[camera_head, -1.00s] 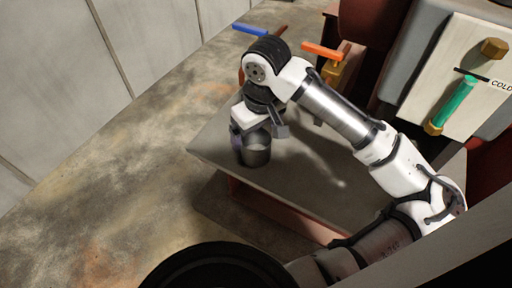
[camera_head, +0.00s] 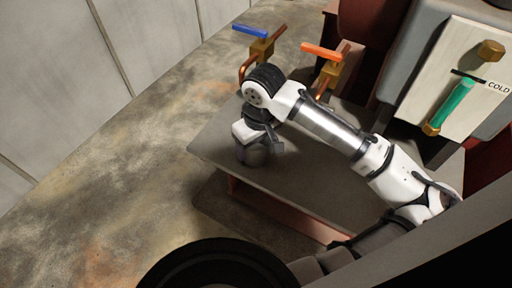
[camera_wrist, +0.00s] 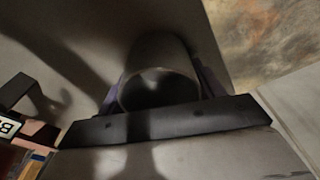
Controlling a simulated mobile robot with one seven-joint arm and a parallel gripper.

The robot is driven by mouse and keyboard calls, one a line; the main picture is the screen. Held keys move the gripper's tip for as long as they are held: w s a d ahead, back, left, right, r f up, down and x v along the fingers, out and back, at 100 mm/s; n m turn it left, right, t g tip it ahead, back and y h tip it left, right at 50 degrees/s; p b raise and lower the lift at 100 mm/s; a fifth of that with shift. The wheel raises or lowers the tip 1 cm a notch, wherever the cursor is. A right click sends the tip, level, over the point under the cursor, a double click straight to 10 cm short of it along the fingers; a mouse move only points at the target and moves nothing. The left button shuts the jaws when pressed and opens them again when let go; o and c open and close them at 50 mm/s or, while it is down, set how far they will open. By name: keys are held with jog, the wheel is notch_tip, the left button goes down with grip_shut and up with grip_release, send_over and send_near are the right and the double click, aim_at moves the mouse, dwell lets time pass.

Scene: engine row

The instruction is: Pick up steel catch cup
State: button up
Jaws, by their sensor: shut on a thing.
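The steel catch cup (camera_head: 255,155) is a grey metal cylinder near the left corner of the grey plate. It stands upright, and I cannot tell any gap under it. In the wrist view its round open mouth (camera_wrist: 160,88) faces the camera, with a dark inside. My gripper (camera_head: 246,150) points down over the cup and is shut on it. In the wrist view the purple-grey fingers (camera_wrist: 162,86) press on the cup's two sides. The gripper body hides much of the cup in the head view.
The grey plate (camera_head: 310,190) is bare to the right of the cup. Behind stand two brass valves, with a blue handle (camera_head: 249,30) and an orange handle (camera_head: 321,52). A panel with a green-bodied gauge (camera_head: 450,105) is at the right.

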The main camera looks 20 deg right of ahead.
jog(key=shift+c, duration=1.1)
jog(key=shift+r, duration=0.1)
